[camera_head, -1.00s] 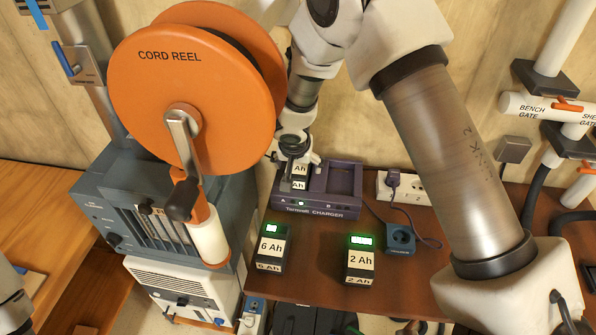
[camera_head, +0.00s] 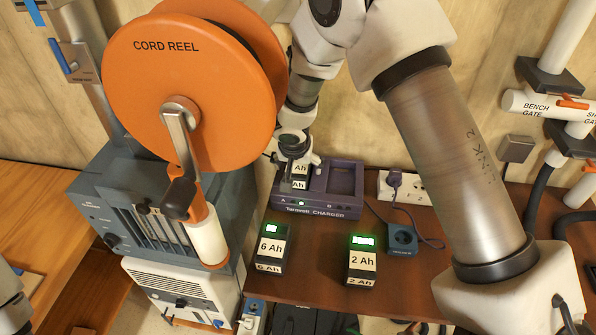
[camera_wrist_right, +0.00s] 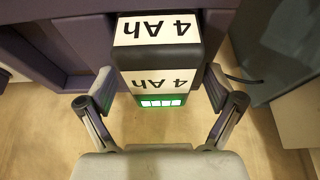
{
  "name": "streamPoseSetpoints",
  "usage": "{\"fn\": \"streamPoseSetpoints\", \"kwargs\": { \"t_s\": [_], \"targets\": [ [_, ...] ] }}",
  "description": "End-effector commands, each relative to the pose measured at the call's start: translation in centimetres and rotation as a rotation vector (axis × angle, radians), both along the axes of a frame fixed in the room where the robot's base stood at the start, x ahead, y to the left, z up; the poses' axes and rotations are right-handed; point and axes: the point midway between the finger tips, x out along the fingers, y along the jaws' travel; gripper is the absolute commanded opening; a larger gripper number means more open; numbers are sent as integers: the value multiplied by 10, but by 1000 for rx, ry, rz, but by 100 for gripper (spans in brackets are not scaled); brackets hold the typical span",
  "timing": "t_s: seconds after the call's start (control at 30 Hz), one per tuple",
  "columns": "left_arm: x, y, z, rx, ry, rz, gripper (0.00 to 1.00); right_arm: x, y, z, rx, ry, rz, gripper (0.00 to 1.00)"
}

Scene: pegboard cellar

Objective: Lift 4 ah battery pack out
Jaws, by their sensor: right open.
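The 4 Ah battery pack (camera_head: 299,184) stands in the left bay, A, of the purple Tarnwell charger (camera_head: 318,212). In the right wrist view the pack (camera_wrist_right: 160,72) shows two "4 Ah" labels and a green lit indicator. My right gripper (camera_head: 297,162) is over the pack in the head view and partly hides it. In the right wrist view my right gripper (camera_wrist_right: 160,98) is open, with one finger on each side of the pack's indicator end and visible gaps between. The right bay, B, of the charger is empty. My left gripper does not show.
A 6 Ah pack (camera_head: 270,248) and a 2 Ah pack (camera_head: 362,262) stand on the brown bench (camera_head: 318,275) in front of the charger. A large orange cord reel (camera_head: 190,85) rises close on the left. A blue plug unit (camera_head: 402,240) and a cable lie to the right.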

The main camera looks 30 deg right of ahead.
Motion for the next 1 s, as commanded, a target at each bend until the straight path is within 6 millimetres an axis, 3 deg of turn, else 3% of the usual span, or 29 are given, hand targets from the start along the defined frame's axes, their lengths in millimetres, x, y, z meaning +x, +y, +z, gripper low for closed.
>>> {"fn": "streamPoseSetpoints", "kwargs": {
  "t_s": [0.03,0.07,0.2,0.23,0.53,0.67,0.77,1.0],
  "targets": [
    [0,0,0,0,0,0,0,0,0,0,0,0,0,92],
    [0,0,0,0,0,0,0,0,0,0,0,0,0,85],
    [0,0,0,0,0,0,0,0,0,0,0,0,0,35],
    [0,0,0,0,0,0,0,0,0,0,0,0,0,32],
    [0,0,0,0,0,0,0,0,0,0,1,1,-1,27],
    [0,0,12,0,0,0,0,0,0,7,0,2,1,27],
    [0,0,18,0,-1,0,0,1,0,20,0,-4,-2,27],
    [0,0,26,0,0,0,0,1,0,80,0,-6,-2,26]
  ]
}}
